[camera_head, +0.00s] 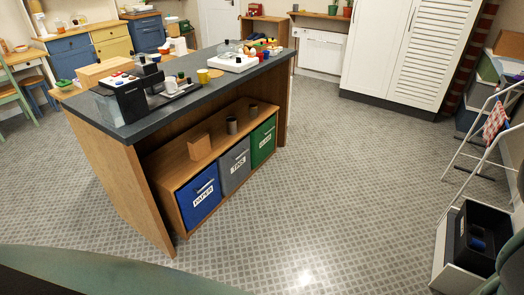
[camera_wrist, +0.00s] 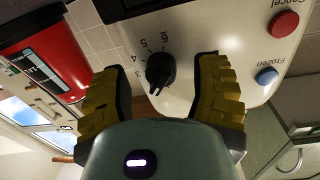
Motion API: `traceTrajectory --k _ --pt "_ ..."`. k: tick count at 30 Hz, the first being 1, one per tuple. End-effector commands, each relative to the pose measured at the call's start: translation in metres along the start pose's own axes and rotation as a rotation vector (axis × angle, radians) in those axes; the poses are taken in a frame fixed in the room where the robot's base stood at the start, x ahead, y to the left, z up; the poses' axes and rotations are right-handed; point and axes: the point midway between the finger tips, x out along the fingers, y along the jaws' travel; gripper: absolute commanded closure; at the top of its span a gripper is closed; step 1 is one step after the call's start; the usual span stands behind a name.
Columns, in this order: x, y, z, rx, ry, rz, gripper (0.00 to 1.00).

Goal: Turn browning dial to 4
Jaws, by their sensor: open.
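In the wrist view a pale toaster panel fills the upper middle (camera_wrist: 205,25). On it is a black browning dial (camera_wrist: 160,70), with small printed numbers around its upper left side, seen upside down. The dial's narrow grip slants towards the lower left. I cannot tell for sure which number it points to. My gripper (camera_wrist: 160,82) is open, one ridged yellow-brown finger on each side of the dial, with gaps between the fingers and the dial. Neither finger seems to touch it. I cannot make out the gripper or the dial in the head view.
A red Cancel button (camera_wrist: 284,25) and a blue button marked Frozen (camera_wrist: 266,76) sit right of the dial. A red container (camera_wrist: 40,60) stands close at the left. In the head view, a dark-topped island (camera_head: 130,128) carries a black machine (camera_head: 126,98); open floor lies right.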

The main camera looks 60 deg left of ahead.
Motion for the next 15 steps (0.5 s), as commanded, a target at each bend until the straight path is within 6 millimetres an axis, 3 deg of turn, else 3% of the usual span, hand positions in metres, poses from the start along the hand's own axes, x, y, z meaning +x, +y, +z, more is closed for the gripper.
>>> traceTrajectory --k 11,15 --pt "0.0021 -0.0028 -0.0001 0.001 -0.001 -0.005 0.36" --pt "0.0021 -0.0026 -0.0001 0.001 -0.001 -0.005 0.51"
